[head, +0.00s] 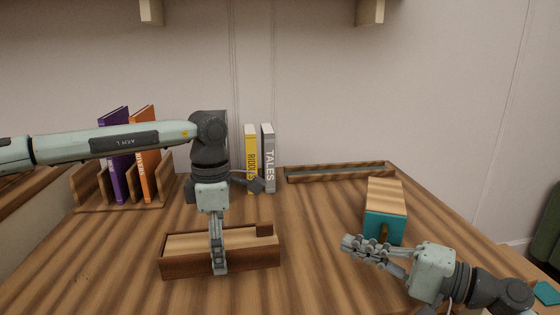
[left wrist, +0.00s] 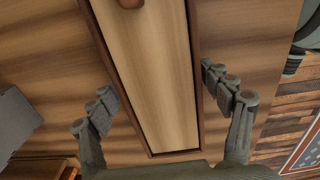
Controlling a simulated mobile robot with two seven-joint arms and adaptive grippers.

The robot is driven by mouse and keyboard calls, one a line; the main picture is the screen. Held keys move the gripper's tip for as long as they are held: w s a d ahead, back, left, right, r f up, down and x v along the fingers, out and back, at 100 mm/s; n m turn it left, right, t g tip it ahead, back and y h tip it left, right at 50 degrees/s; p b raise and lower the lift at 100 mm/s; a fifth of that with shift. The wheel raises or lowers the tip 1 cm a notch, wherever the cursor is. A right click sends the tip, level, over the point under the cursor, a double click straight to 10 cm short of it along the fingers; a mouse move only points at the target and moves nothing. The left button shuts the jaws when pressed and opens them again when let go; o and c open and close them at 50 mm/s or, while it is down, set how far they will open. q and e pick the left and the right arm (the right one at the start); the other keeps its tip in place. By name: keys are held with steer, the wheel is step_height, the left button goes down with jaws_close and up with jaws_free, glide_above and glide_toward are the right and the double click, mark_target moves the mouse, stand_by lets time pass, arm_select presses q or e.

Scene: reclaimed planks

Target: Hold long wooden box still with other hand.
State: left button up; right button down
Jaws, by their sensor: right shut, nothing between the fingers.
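The long wooden box (head: 180,267) lies on the table, dark-sided with a paler top panel (head: 190,243) and a small dark block (head: 264,230) at its right end. My left gripper (head: 218,268) points down over the middle of the box. In the left wrist view the box (left wrist: 155,90) runs between the spread fingers of my left gripper (left wrist: 162,92), one on each side, with a slight gap at the right finger. Whether the left finger touches is unclear. My right gripper (head: 347,243) is shut and empty, right of the box.
A teal block with a wooden top (head: 385,222) stands just beyond my right gripper. A shallow dark tray (head: 340,173) lies at the back. A yellow book (head: 251,160) and a grey book (head: 268,160) stand behind my left arm. A wooden rack (head: 90,190) holds purple and orange books.

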arm_select(q)
steer(key=o, duration=0.3)
step_height(320, 180, up, 7)
steer(key=p, duration=0.3)
steer(key=shift+p, duration=0.4)
arm_select(e)
step_height(320, 180, up, 4)
steer(key=shift+f, duration=0.15)
arm_select(q)
steer(key=shift+r, duration=0.1)
